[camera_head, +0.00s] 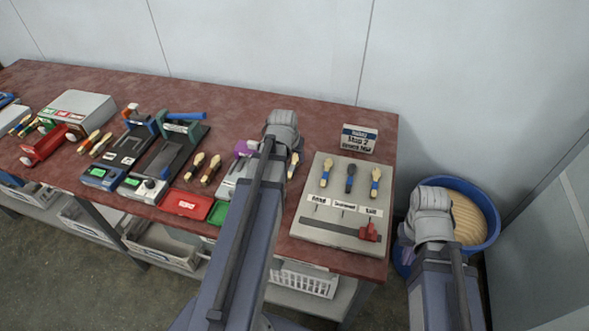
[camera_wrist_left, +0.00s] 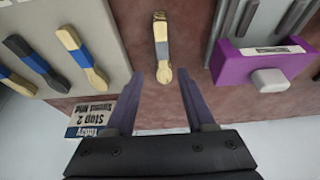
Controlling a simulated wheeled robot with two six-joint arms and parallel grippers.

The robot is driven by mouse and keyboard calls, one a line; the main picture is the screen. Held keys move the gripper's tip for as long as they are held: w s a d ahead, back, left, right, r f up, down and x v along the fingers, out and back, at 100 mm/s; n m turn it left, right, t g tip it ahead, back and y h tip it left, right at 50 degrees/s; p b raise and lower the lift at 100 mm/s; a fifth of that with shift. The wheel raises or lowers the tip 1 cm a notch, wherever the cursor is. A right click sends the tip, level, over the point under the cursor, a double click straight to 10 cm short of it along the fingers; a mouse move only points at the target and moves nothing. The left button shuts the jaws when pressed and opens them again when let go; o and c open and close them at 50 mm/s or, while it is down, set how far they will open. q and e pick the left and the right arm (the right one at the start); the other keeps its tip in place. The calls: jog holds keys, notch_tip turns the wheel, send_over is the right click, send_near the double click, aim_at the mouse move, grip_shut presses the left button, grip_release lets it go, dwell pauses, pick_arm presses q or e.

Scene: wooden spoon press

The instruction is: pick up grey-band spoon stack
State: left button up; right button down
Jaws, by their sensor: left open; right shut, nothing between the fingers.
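The grey-band spoon stack (camera_wrist_left: 161,35) lies on the red-brown table, light wood with a grey band around its middle. In the left wrist view its rounded end points toward my left gripper (camera_wrist_left: 160,74), which is open with one finger on either side of that end; I cannot tell the height gap. In the head view the stack (camera_head: 293,166) is partly hidden by my left arm, and the left fingers are hidden too. My right gripper (camera_head: 405,240) is over the blue basket at the right, its fingers barely visible, away from the stack.
A grey board (camera_head: 313,216) with several banded spoons and a red slider lies right of the stack. A purple-fronted press (camera_wrist_left: 265,68) stands on its other side. A sign block (camera_head: 359,138) stands at the back. Red (camera_head: 186,204) and green trays lie further left. The blue basket (camera_head: 487,240) stands on the floor.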

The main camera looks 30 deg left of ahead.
aim_at(294, 164)
pick_arm(q)
jog(key=shift+a+b+x, duration=0.15)
jog(key=shift+b+x, duration=1.15)
jog(key=shift+x, duration=0.25)
jog(key=shift+a+b+x, duration=0.15)
jog(key=shift+b+x, duration=1.1)
jog(key=shift+x, duration=0.3)
jog(key=shift+s+r, duration=0.1)
grip_shut()
